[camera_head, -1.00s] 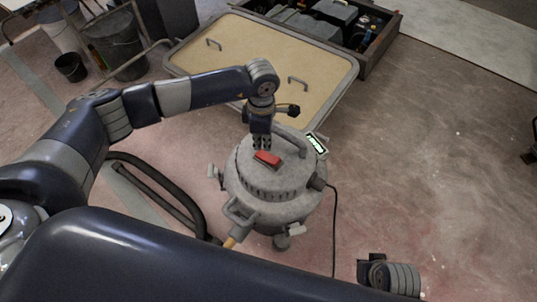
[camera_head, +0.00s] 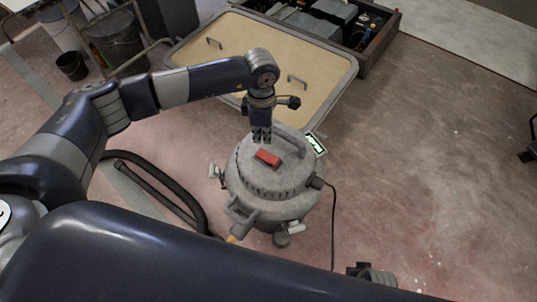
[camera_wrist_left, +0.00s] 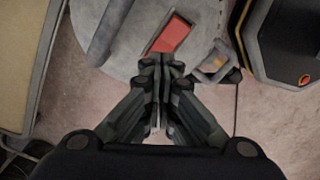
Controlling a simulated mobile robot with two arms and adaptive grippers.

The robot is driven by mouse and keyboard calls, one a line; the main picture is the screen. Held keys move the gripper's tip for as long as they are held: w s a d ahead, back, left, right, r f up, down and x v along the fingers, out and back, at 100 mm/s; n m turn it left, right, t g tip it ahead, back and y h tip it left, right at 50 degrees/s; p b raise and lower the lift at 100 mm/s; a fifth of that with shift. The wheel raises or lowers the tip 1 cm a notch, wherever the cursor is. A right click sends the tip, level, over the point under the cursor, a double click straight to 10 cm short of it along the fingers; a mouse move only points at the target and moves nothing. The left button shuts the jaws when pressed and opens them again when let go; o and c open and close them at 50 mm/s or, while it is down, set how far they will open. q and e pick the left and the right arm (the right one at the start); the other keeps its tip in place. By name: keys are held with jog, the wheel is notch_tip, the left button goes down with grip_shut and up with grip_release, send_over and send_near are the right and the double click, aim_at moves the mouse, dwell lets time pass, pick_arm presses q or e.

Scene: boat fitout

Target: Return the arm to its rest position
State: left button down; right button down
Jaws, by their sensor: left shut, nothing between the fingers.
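My left gripper (camera_head: 261,138) points down above the top of a grey shop vacuum (camera_head: 268,205). It is shut and empty, a little above and behind the red switch (camera_head: 267,158) on the vacuum's lid. In the left wrist view the shut fingertips (camera_wrist_left: 160,62) show below the red switch (camera_wrist_left: 171,33), with the grey lid (camera_wrist_left: 118,45) around it. My left arm (camera_head: 190,85) reaches in from the left with the elbow bent. My right gripper cannot be made out; only part of my other arm shows at the bottom edge.
A tan panel with handles (camera_head: 265,62) lies behind the vacuum, by an open crate of dark cases (camera_head: 372,50). Buckets (camera_head: 118,42) stand at the back left. A black hose (camera_head: 165,185) lies left of the vacuum and a cable (camera_head: 334,230) right. The right floor is mostly clear.

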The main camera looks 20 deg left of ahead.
jog(key=shift+s+f, duration=0.15)
jog(key=shift+f, duration=0.2)
dwell(0.3)
